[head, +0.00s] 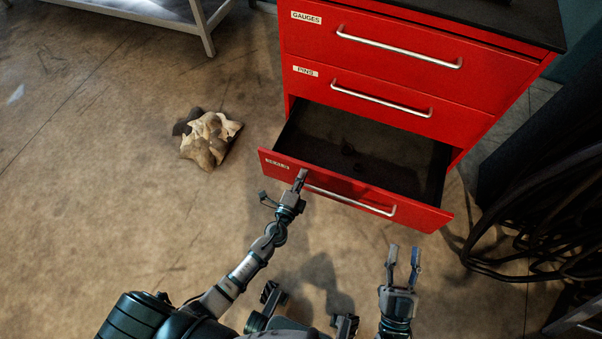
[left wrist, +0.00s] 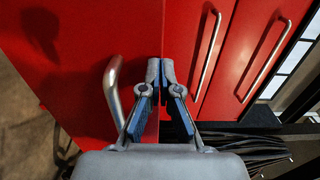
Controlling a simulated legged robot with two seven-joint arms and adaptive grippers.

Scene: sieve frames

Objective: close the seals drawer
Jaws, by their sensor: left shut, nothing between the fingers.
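The seals drawer (head: 352,189) is the lowest drawer of a red cabinet and stands pulled out in the head view. Its label is partly readable, and its dark inside shows small dark items. A silver bar handle (head: 349,201) runs along its front and also shows in the left wrist view (left wrist: 113,93). My left gripper (head: 301,177) is shut and empty, its fingertips at the drawer front near the handle's left end; I cannot tell if they touch. It also shows in the left wrist view (left wrist: 160,72). My right gripper (head: 403,254) is open and empty, in front of the drawer's right part.
The drawers labelled gauges (head: 400,55) and pins (head: 385,97) above are shut. Black cables (head: 530,225) hang at the right of the cabinet. A crumpled cloth-like heap (head: 209,139) lies on the floor at the left. The floor between is clear.

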